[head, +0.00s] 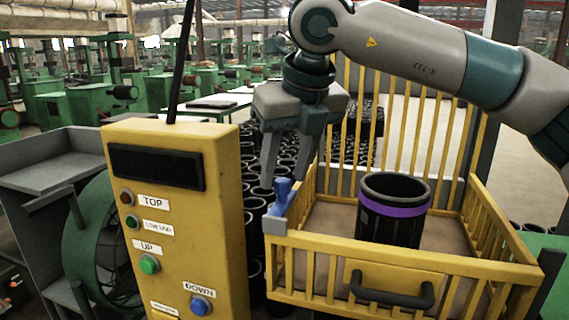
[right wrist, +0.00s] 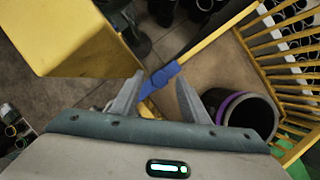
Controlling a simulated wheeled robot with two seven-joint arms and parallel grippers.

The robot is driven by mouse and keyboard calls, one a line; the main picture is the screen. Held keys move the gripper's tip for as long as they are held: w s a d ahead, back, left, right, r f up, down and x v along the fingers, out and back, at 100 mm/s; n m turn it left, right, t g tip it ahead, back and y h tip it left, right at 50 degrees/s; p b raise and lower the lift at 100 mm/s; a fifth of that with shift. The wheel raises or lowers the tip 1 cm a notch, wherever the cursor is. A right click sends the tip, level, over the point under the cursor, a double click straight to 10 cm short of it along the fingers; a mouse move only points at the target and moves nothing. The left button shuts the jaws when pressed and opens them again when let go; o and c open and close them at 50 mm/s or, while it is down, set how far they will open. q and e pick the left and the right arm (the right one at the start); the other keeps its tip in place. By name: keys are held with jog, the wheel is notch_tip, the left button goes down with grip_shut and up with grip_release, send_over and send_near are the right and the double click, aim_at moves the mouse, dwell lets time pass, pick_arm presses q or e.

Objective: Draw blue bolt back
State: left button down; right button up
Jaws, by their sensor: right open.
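The blue bolt (head: 283,193) sits at the near left corner of the yellow crate (head: 400,255), on its rail. My right gripper (head: 288,165) reaches down over it from above, with fingers spread. In the right wrist view the blue bolt (right wrist: 163,75) lies between and just beyond the two fingertips (right wrist: 158,90). The fingers look apart from it, though contact is hard to judge. My left gripper is not in view.
A black sleeve with a purple band (head: 393,209) stands inside the crate. A yellow control box (head: 180,225) with buttons stands close to the left of the bolt. Many black sleeves (head: 256,200) stand behind it. A dark handle (head: 392,292) is on the crate's front.

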jog(key=shift+w+f, duration=0.1)
jog(key=shift+f, duration=0.3)
grip_shut()
jog(key=shift+w+d+f+b, duration=0.1)
jog(key=shift+w+b, duration=0.25)
jog(key=shift+w, duration=0.1)
jog(key=w, duration=0.2)
jog(key=w+d+b, duration=0.1)
jog(key=w, duration=0.1)
jog(key=shift+w+d, duration=0.15)
jog(key=shift+r, duration=0.3)
grip_release()
jog(key=shift+w+f, duration=0.1)
jog(key=shift+f, duration=0.05)
